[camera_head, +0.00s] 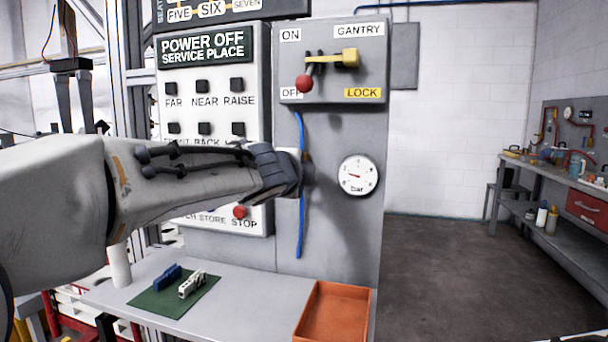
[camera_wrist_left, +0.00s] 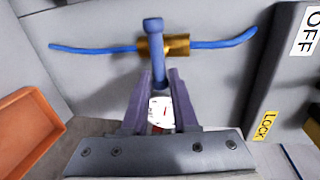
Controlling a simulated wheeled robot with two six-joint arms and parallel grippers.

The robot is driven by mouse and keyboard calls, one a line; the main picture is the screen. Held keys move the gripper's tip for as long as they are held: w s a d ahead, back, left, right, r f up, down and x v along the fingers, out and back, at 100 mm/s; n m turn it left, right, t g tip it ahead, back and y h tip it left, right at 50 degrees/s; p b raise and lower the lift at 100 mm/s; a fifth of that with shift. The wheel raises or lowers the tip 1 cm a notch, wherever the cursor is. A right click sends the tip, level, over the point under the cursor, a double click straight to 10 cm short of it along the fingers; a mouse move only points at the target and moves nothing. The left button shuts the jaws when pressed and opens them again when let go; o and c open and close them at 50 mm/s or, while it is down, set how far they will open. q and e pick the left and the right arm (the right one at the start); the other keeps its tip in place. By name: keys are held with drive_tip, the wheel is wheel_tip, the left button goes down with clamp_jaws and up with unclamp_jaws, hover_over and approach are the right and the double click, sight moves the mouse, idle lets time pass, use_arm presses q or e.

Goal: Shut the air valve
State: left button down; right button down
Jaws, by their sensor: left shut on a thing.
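The air valve has a brass body (camera_wrist_left: 178,44) set in a blue hose (camera_wrist_left: 95,48) on the grey panel, with a blue lever (camera_wrist_left: 158,62). In the left wrist view the lever lies across the hose line. My left gripper (camera_wrist_left: 159,82) is shut on the lever, its two fingers on either side of it. In the head view my left gripper (camera_head: 303,174) covers the valve; the hose (camera_head: 300,235) runs vertically above and below it.
A pressure gauge (camera_head: 357,175) sits just right of my gripper. The gantry switch, with a red knob (camera_head: 304,84), is above. A button panel (camera_head: 212,90) is at left. An orange tray (camera_head: 335,312) and a green mat (camera_head: 150,303) with small items lie on the bench below.

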use_arm(q)
drive_tip(key=shift+f, duration=0.1)
drive_tip(key=c, duration=0.8)
unclamp_jaws()
drive_tip(key=shift+s, duration=0.1)
drive_tip(key=p+v, duration=0.1)
drive_tip(key=v, duration=0.9)
drive_tip(key=shift+s, duration=0.15)
